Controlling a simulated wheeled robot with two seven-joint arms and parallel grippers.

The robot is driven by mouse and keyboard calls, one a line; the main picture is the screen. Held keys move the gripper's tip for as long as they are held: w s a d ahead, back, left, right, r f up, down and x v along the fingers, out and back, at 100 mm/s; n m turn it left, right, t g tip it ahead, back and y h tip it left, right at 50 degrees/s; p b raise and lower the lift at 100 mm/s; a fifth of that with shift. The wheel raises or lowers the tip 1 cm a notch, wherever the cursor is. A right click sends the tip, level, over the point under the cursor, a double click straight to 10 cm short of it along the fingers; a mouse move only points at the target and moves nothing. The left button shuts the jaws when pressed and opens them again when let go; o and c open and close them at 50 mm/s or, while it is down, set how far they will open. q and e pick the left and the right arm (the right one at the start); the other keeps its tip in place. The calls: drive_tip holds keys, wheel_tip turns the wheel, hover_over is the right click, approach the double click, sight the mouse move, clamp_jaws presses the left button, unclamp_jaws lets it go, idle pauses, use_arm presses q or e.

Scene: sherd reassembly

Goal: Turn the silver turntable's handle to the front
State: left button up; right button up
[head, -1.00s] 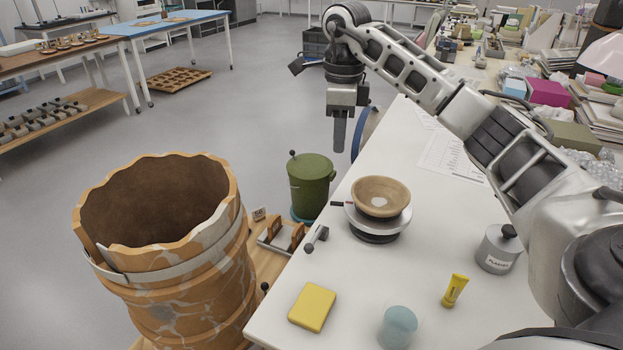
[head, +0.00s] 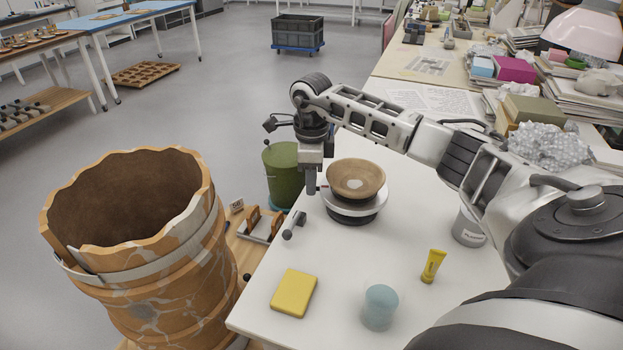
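The silver turntable (head: 356,213) stands on the white table on a dark base, with a tan bowl (head: 356,178) on top. Its handle (head: 323,188) shows only as a short dark piece at the turntable's left side, partly hidden by my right gripper. My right gripper (head: 311,188) points down just left of the turntable, at the handle. I cannot tell if it touches the handle. Its fingers look like one narrow block from here, so their opening does not show. My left gripper is not in view.
A large cracked orange vessel (head: 150,265) stands at the left. A green bin (head: 283,172) is behind my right gripper. A yellow sponge (head: 294,293), blue jar (head: 379,307), yellow tube (head: 433,266) and grey plaster container (head: 468,228) are on the table. The table's middle is clear.

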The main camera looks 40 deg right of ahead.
drive_tip(key=shift+f, duration=0.3)
clamp_jaws()
drive_tip(key=shift+s+a, duration=0.1)
